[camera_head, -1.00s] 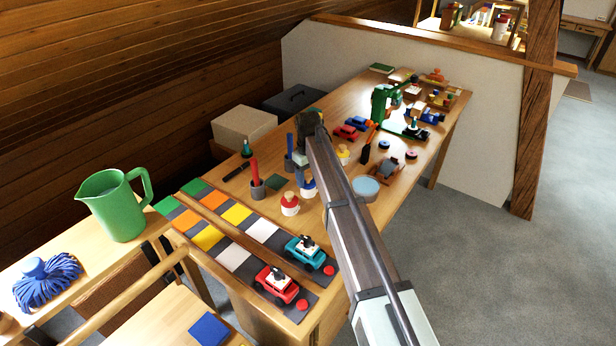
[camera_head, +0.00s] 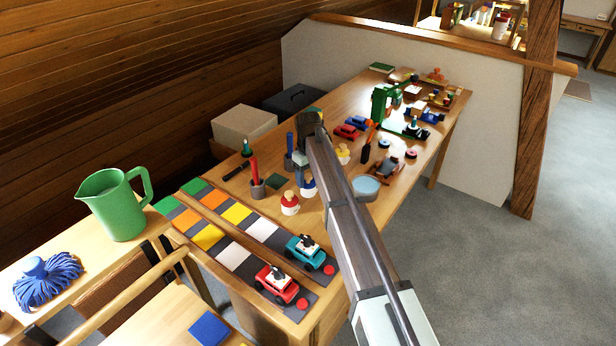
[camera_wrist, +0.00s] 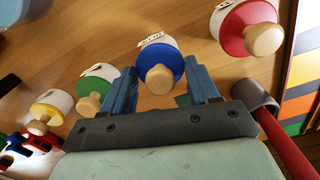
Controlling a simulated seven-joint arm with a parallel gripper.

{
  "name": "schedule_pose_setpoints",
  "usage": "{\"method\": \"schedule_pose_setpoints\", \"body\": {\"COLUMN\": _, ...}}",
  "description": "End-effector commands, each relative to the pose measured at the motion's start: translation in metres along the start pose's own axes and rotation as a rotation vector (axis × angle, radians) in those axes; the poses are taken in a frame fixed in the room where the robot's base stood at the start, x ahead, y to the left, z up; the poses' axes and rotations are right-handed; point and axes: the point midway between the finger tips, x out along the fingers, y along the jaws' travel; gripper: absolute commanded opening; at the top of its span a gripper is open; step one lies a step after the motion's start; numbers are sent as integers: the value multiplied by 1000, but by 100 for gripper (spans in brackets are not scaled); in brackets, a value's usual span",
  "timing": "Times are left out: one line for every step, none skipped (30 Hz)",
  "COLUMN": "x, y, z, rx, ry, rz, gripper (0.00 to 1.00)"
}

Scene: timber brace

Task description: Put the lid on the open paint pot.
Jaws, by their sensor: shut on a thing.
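The blue lid (camera_wrist: 174,64), with a round wooden knob, sits between the two fingers of my gripper (camera_wrist: 160,66) in the wrist view. The fingers are shut on it from both sides. A white paint pot (camera_wrist: 158,42) with a label is directly behind the lid. The lid is at the pot's top, but I cannot tell whether it is fully seated. In the head view the blue lid and white pot (camera_head: 309,192) stand below my gripper (camera_head: 302,174), whose fingers point down and partly hide them.
A red-lidded pot (camera_wrist: 236,24) stands close on the right in the wrist view. A yellow-lidded pot (camera_wrist: 48,112) and another white pot (camera_wrist: 94,80) stand left. A light blue bowl (camera_head: 366,190) and toy cars share the bench.

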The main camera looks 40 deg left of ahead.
Motion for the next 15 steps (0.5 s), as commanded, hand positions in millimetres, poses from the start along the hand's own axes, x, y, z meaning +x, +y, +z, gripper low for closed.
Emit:
{"method": "schedule_pose_setpoints", "body": {"x": 0, "y": 0, "z": 0, "rx": 0, "ry": 0, "rz": 0, "gripper": 31}}
{"method": "schedule_pose_setpoints", "body": {"x": 0, "y": 0, "z": 0, "rx": 0, "ry": 0, "rz": 0, "gripper": 31}}
{"method": "schedule_pose_setpoints", "body": {"x": 0, "y": 0, "z": 0, "rx": 0, "ry": 0, "rz": 0, "gripper": 31}}
{"method": "schedule_pose_setpoints", "body": {"x": 0, "y": 0, "z": 0, "rx": 0, "ry": 0, "rz": 0, "gripper": 31}}
{"method": "schedule_pose_setpoints", "body": {"x": 0, "y": 0, "z": 0, "rx": 0, "ry": 0, "rz": 0, "gripper": 31}}
{"method": "schedule_pose_setpoints", "body": {"x": 0, "y": 0, "z": 0, "rx": 0, "ry": 0, "rz": 0, "gripper": 31}}
{"method": "schedule_pose_setpoints", "body": {"x": 0, "y": 0, "z": 0, "rx": 0, "ry": 0, "rz": 0, "gripper": 31}}
{"method": "schedule_pose_setpoints", "body": {"x": 0, "y": 0, "z": 0, "rx": 0, "ry": 0, "rz": 0, "gripper": 31}}
{"method": "schedule_pose_setpoints", "body": {"x": 0, "y": 0, "z": 0, "rx": 0, "ry": 0, "rz": 0, "gripper": 31}}
{"method": "schedule_pose_setpoints", "body": {"x": 0, "y": 0, "z": 0, "rx": 0, "ry": 0, "rz": 0, "gripper": 31}}
{"method": "schedule_pose_setpoints", "body": {"x": 0, "y": 0, "z": 0, "rx": 0, "ry": 0, "rz": 0, "gripper": 60}}
{"method": "schedule_pose_setpoints", "body": {"x": 0, "y": 0, "z": 0, "rx": 0, "ry": 0, "rz": 0, "gripper": 64}}
{"method": "schedule_pose_setpoints", "body": {"x": 0, "y": 0, "z": 0, "rx": 0, "ry": 0, "rz": 0, "gripper": 67}}
{"method": "schedule_pose_setpoints", "body": {"x": 0, "y": 0, "z": 0, "rx": 0, "ry": 0, "rz": 0, "gripper": 70}}
{"method": "schedule_pose_setpoints", "body": {"x": 0, "y": 0, "z": 0, "rx": 0, "ry": 0, "rz": 0, "gripper": 74}}
